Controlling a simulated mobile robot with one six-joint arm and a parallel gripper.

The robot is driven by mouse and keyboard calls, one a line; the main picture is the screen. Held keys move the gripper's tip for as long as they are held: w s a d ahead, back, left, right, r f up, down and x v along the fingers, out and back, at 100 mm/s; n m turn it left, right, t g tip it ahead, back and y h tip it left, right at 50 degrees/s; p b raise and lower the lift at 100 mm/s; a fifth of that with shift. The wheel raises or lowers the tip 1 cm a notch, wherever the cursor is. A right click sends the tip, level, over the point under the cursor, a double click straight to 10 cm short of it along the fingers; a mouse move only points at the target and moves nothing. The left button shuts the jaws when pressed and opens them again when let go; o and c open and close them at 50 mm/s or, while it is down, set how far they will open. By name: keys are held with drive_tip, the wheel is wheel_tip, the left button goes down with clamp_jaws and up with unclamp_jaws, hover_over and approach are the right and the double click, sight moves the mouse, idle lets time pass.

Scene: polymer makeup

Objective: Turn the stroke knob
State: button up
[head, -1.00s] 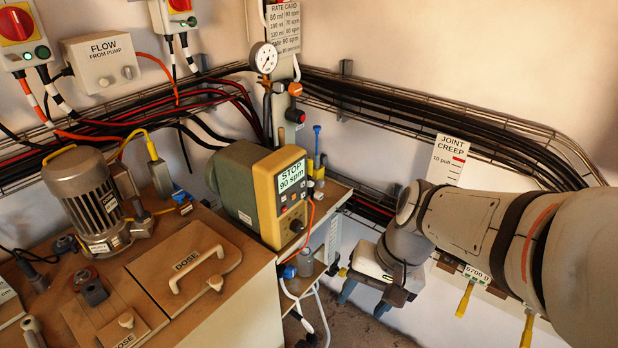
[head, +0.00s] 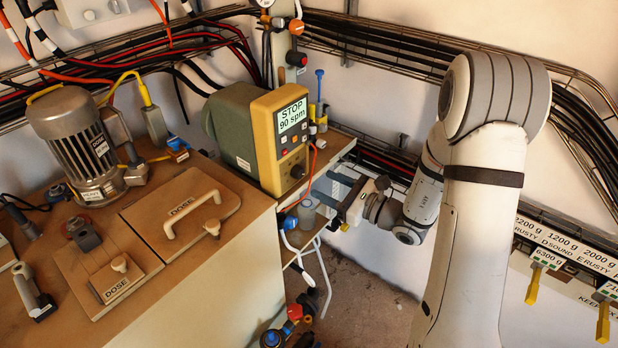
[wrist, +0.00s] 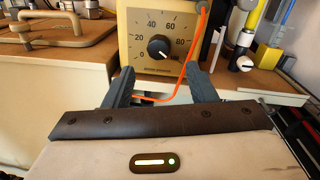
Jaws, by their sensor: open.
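The stroke knob (head: 297,171) is a round black knob low on the yellow front of the dosing pump (head: 292,120). In the wrist view the knob (wrist: 159,47) sits in the middle of a dial scale with 0, 20, 40, 60 and 80 readable. A small white mark shows at its lower right. The pump's screen reads STOP 90 spm. My gripper (head: 328,192) is open and empty, to the right of the pump front. In the wrist view its two dark fingers (wrist: 159,72) flank the knob from below, apart from it.
An orange cable (wrist: 185,70) runs down beside the dial and passes between the fingers. Bottles and a blue-topped tube (head: 319,95) stand right of the pump. A clear jar (head: 306,214) is below the gripper. Labelled hooks with yellow handles (head: 532,284) hang at right.

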sight(302, 174)
drive_tip(key=x, duration=0.6)
drive_tip(key=shift+a, duration=0.2)
